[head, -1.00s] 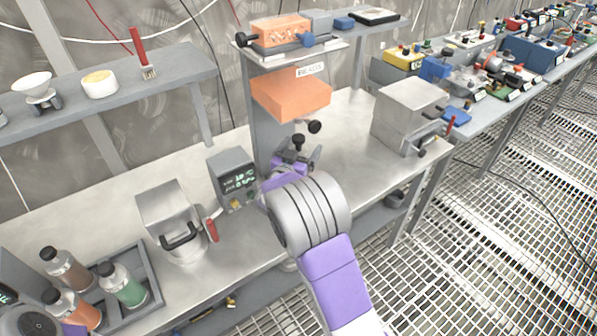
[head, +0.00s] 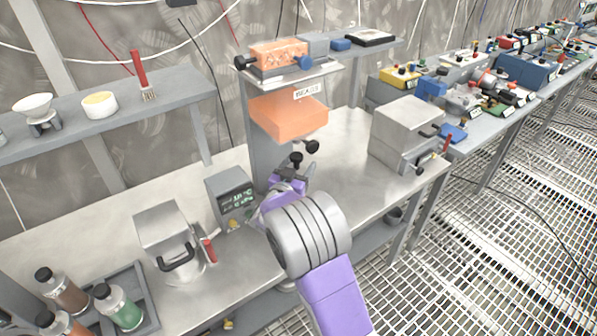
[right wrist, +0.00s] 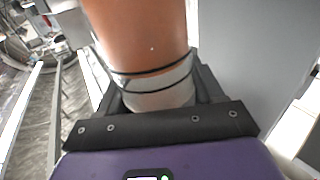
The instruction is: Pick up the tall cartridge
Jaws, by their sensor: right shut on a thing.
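My right gripper (head: 290,174) is over the steel bench, in front of the bead hopper stand and right of a small display box. In the right wrist view, its dark jaws (right wrist: 160,105) are shut on an orange-brown cylinder with a pale clear end and thin dark rings, which I take as the tall cartridge (right wrist: 140,35). Its far part runs out of the top of that view. In the head view I cannot make out the cartridge clearly at the gripper. My left gripper is not in view.
The orange bead hopper (head: 288,116) with black knobs stands just behind the gripper. The display box (head: 230,195) is close on its left. A steel lidded box (head: 170,235) and a tray (head: 149,310) of bottles are further left. Bare bench top lies to the right, before a steel box (head: 405,130).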

